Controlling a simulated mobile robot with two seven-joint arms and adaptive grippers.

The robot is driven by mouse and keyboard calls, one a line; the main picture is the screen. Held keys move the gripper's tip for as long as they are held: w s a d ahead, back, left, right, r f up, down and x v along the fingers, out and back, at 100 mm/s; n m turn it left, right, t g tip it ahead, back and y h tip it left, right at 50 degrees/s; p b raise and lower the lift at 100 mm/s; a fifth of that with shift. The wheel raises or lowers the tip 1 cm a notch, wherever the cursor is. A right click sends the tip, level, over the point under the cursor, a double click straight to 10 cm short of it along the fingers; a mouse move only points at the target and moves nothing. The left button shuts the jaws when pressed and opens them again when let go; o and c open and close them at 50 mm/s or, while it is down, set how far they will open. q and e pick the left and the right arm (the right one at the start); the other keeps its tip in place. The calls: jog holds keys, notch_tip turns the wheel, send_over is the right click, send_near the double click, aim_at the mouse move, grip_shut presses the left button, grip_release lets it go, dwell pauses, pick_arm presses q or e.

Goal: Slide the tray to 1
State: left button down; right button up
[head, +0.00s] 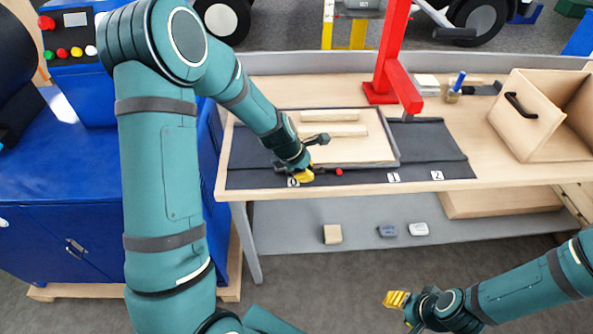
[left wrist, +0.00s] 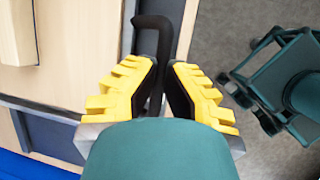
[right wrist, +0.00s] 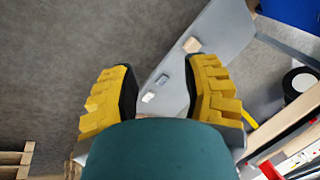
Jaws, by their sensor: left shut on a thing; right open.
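The tray (head: 372,150), light wood with a dark rim, lies on a dark mat (head: 435,140) toward its left part and carries two pale wooden bars (head: 335,131). White labels 0, 1 (head: 393,177) and 2 (head: 437,175) run along the front; the 0 is partly covered by my left gripper (head: 304,176). A red dot (head: 339,172) shows at the tray's front, between 0 and 1. In the left wrist view, my left gripper (left wrist: 165,85) is shut on the dark tray handle (left wrist: 153,22). My right gripper (head: 396,299) is open and empty, in front of the bench.
A red press stand (head: 385,85) rises behind the tray. An open wooden box (head: 530,130) and a cup with a blue marker (head: 454,92) stand to the right. Several small blocks lie on the lower shelf (head: 300,240). The mat right of the tray is clear.

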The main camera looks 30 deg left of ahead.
pick_arm(q)
jog(key=w+d+p, duration=0.2)
jog(key=d, duration=0.2)
jog(key=w+d+p, duration=0.2)
jog(key=w+d, duration=0.1)
jog(key=d, duration=0.1)
jog(key=w+d+p, duration=0.2)
jog(key=d, duration=0.3)
jog(key=shift+w+d+f, duration=0.1)
jog(key=shift+w+f, duration=0.05)
jog(key=shift+w, duration=0.2)
jog(key=shift+w+d, duration=0.3)
jog(key=shift+d, duration=0.15)
jog(key=shift+f, duration=0.1)
jog(key=c, duration=1.1)
grip_release()
jog(key=shift+o, duration=0.5)
jog(key=shift+w, duration=0.15)
jog(key=shift+r, duration=0.2)
jog(key=v, duration=1.2)
jog(key=shift+f, duration=0.1)
